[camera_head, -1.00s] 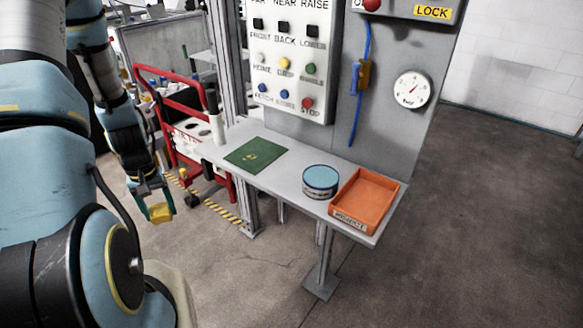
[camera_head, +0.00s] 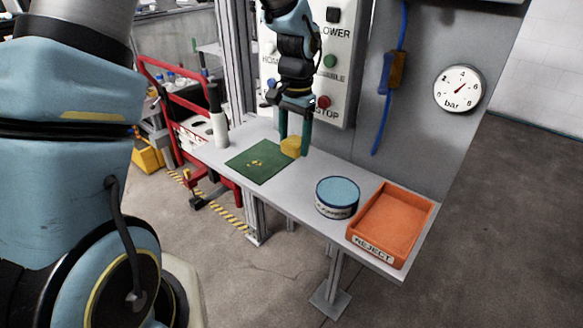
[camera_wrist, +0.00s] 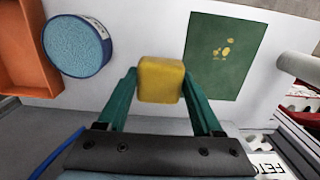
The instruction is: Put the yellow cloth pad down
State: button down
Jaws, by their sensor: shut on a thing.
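The yellow cloth pad (camera_head: 291,147) is between the fingers of my gripper (camera_head: 293,146), over the grey shelf (camera_head: 300,187) near its back edge. The wrist view shows the pad (camera_wrist: 160,80) as a small yellow block at the tips of the two green fingers of my gripper (camera_wrist: 160,88). The fingers are shut on it. In the head view the pad is just right of the green mat (camera_head: 258,161). I cannot tell whether its underside touches the shelf.
A round tin with a blue top (camera_head: 337,197) and an orange REJECT tray (camera_head: 392,227) stand on the shelf's right part. A white bottle (camera_head: 219,128) stands at its left end. The button panel (camera_head: 340,70) and gauge (camera_head: 460,89) are behind. Bare shelf lies between mat and tin.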

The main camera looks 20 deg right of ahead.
aim_at(294, 140)
notch_tip(294, 140, down, 8)
jog(key=shift+r+p, duration=0.2)
jog(key=shift+p, duration=0.6)
jog(key=shift+a+f, duration=0.1)
jog(key=shift+c, duration=0.2)
grip_release()
jog(key=r+b, duration=0.1)
jog(key=r, duration=0.3)
jog(key=r+b, duration=0.1)
jog(key=r, duration=0.3)
jog(key=r+b, duration=0.1)
jog(key=r, duration=0.3)
jog(key=shift+w+d+r, duration=0.1)
jog(key=shift+w+d, duration=0.05)
jog(key=shift+d, duration=0.1)
jog(key=s+a+n+t, duration=0.1)
jog(key=s+a+n, duration=0.3)
jog(key=a+n, duration=0.7)
jog(key=a, duration=1.9)
jog(key=shift+a+f+t+h, duration=0.2)
jog(key=shift+f+t+h, duration=0.2)
